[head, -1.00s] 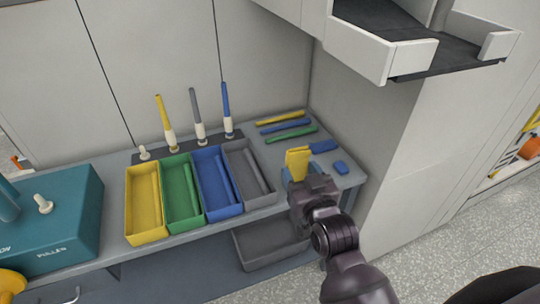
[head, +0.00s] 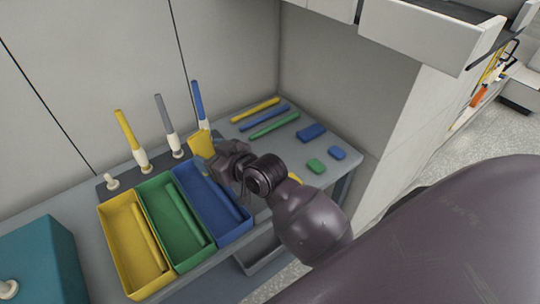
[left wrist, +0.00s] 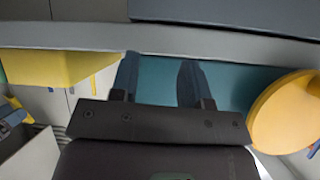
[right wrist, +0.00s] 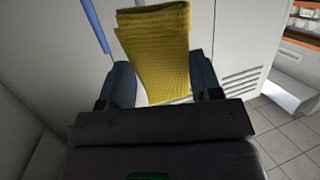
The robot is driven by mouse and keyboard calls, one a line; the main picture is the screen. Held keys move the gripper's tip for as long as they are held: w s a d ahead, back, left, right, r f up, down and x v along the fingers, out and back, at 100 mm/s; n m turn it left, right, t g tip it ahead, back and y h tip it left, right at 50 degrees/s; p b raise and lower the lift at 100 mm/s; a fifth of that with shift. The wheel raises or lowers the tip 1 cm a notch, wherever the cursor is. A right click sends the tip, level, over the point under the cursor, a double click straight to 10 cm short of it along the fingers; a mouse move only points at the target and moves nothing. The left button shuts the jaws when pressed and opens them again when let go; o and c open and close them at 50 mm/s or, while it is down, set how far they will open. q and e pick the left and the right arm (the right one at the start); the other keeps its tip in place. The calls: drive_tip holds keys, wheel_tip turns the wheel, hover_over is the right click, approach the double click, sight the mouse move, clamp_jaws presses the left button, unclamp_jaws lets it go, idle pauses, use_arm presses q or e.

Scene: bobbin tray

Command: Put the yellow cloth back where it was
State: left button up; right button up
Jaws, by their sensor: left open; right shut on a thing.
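The yellow cloth (head: 201,143) is held up in my right gripper (head: 214,158), above the bench near the back of the blue tray and the upright pegs. In the right wrist view the textured cloth (right wrist: 155,50) stands up between the two fingers (right wrist: 163,88). My right gripper is shut on it. My left gripper (left wrist: 158,85) shows only in the left wrist view; its fingers are apart with nothing between them, in front of a teal surface.
Yellow (head: 134,260), green (head: 177,268) and blue (head: 224,240) trays stand in a row. Behind them, rods stand on pegs (head: 141,158). Coloured rods (head: 264,111), a blue block (head: 311,132) and small green (head: 316,166) and blue (head: 337,153) pieces lie at right.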

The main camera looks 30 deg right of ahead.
wheel_tip(320, 180, down, 3)
drive_tip(key=w+a+n+g+y, duration=0.1)
drive_tip(key=w+n+g+y, duration=0.1)
drive_tip(key=w+n+g, duration=0.1)
wheel_tip(320, 180, up, 4)
drive_tip(key=n+g+h+b, duration=0.5)
drive_tip(key=n+g+h, duration=0.3)
drive_tip(key=n+g, duration=0.35)
hover_over(274, 155)
drive_tip(key=shift+t, duration=0.25)
wheel_tip(274, 155, down, 13)
drive_tip(key=shift+w+f+b, duration=0.1)
drive_tip(key=shift+f+b, duration=0.1)
drive_tip(key=shift+b, duration=0.4)
wheel_tip(274, 155, down, 5)
drive_tip(key=shift+f+b, duration=0.2)
drive_tip(key=shift+b, duration=0.25)
drive_tip(key=shift+f, duration=0.1)
drive_tip(key=o, duration=0.8)
use_arm(q)
wheel_tip(274, 155, down, 8)
drive_tip(key=shift+s+g, duration=0.25)
drive_tip(key=shift+g, duration=0.05)
